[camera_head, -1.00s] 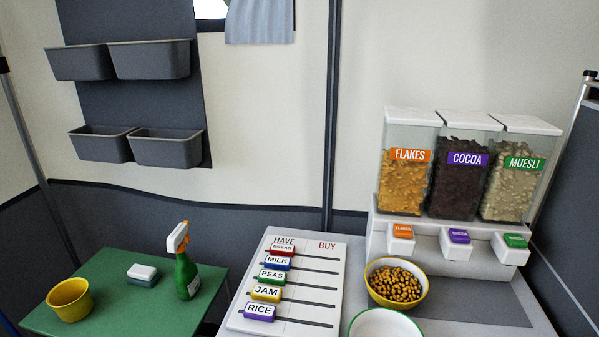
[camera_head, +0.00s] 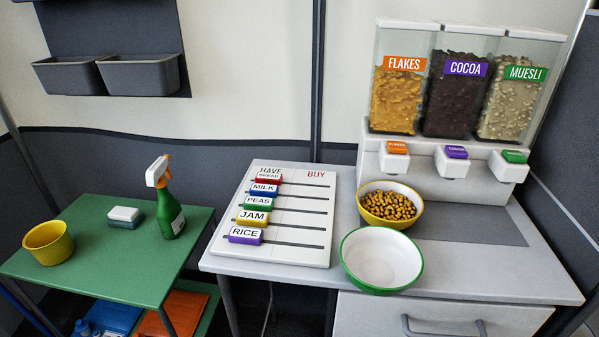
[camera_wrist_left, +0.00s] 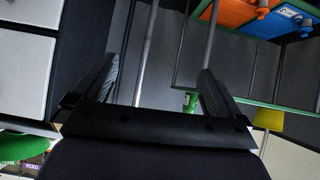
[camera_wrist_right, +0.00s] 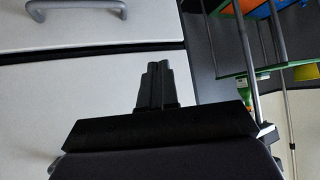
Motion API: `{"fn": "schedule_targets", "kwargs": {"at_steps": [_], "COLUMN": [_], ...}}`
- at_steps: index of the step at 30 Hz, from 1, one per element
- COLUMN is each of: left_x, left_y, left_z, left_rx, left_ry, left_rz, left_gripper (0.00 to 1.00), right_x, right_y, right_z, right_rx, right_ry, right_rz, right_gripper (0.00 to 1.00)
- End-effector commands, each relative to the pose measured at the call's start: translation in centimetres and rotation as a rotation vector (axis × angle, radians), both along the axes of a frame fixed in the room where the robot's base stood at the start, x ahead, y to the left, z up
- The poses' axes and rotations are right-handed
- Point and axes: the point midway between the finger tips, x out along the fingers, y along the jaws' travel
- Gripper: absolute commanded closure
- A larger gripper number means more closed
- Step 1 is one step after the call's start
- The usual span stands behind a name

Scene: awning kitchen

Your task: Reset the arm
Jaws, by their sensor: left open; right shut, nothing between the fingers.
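Neither of my arms shows in the head view. My left gripper (camera_wrist_left: 160,90) shows in the left wrist view with its two fingers wide apart and nothing between them. It is in front of the gap between a white cabinet (camera_wrist_left: 22,75) and the green table's frame. My right gripper (camera_wrist_right: 155,85) shows in the right wrist view with its fingers together and nothing held. It is in front of the white drawer fronts (camera_wrist_right: 80,95), below a grey handle (camera_wrist_right: 80,10).
The grey counter (camera_head: 470,262) holds a slider board (camera_head: 290,210), a cereal bowl (camera_head: 390,205), an empty white-green bowl (camera_head: 382,262) and the cereal dispenser (camera_head: 450,150). The green table (camera_head: 100,265) holds a yellow pot (camera_head: 47,243), a sponge (camera_head: 125,216) and a spray bottle (camera_head: 170,205).

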Motion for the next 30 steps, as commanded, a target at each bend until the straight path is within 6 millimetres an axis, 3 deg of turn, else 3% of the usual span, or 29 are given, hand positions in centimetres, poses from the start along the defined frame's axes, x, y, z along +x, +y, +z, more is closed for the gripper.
{"fn": "schedule_targets", "kwargs": {"at_steps": [1,2,3,9,12,18,30], "left_x": [0.1,0.2,0.2,0.6,0.4,-0.3,-0.5], "left_y": [0.0,0.0,0.0,0.3,0.6,1.4,1.4], "left_z": [-1.2,-1.5,1.5,6.9,8.4,9.8,9.7], "left_rx": [-0.002,-0.003,0.001,0.012,0.022,0.040,0.039], "left_ry": [-0.003,-0.004,0.001,-0.039,-0.036,-0.025,-0.022], "left_rz": [-0.001,-0.002,-0.004,-0.006,-0.004,0.006,0.013], "left_gripper": [0.00,0.00,0.00,0.00,0.00,0.00,0.00], "right_x": [0.0,0.0,0.1,-0.2,-0.3,-0.6,-0.6], "right_y": [0.2,0.3,0.2,-0.3,-0.5,-0.9,-1.0], "right_z": [-2.0,-2.6,0.6,4.8,6.6,8.8,8.9], "right_rx": [0.014,0.023,0.021,0.004,-0.004,-0.016,-0.020], "right_ry": [-0.035,-0.058,-0.063,-0.065,-0.067,-0.072,-0.073], "right_rz": [0.002,0.004,0.001,-0.003,-0.005,-0.008,-0.008], "right_gripper": [1.00,1.00,1.00,1.00,1.00,1.00,1.00]}}
